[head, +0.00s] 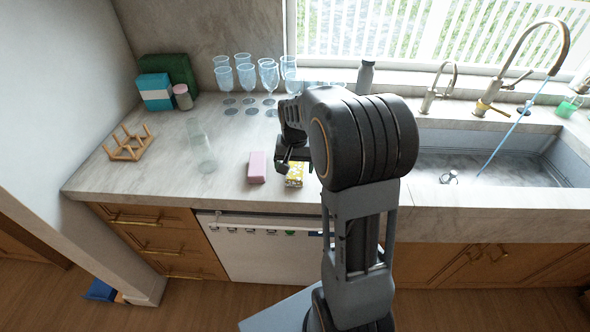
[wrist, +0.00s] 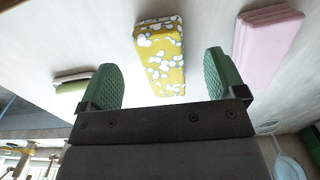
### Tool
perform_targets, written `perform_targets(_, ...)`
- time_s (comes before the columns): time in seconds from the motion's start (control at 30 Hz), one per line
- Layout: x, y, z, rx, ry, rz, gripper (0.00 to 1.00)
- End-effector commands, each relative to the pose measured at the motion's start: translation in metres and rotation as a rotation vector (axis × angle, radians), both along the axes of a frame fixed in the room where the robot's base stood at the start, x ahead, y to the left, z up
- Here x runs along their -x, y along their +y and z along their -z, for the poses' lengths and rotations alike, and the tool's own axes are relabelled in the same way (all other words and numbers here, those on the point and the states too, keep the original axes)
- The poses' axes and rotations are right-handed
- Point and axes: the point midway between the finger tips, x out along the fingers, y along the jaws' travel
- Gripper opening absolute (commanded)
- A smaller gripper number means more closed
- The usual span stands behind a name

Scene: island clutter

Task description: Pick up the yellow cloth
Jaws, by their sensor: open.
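The yellow cloth (wrist: 160,62) is a folded block with a white flower pattern, lying on the counter. In the head view it (head: 294,176) shows partly behind my arm, near the counter's front edge. My gripper (wrist: 162,78) is open, with its two green fingertips apart. In the wrist view the cloth lies between and beyond the fingertips, with a gap on both sides. Nothing is held. In the head view my gripper (head: 284,166) is just above and beside the cloth, partly hidden by my wrist.
A pink block (head: 257,167) sits close to the left of the cloth; it also shows in the wrist view (wrist: 264,45). A clear glass (head: 206,158) and a wooden rack (head: 128,146) are farther left. Several stemmed glasses (head: 246,78) stand behind. The sink (head: 480,165) is right.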

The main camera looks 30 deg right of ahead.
Motion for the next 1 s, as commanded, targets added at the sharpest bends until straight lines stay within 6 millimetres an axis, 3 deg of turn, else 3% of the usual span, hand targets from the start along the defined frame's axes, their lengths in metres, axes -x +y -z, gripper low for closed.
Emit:
perform_targets(0.33,-0.003,-0.002,0.042,-0.001,0.003,-0.001,0.89)
perform_targets(0.7,-0.003,-0.002,0.05,-0.001,0.001,0.0,0.89)
perform_targets(1.0,-0.003,-0.002,0.05,-0.001,0.001,0.0,0.61)
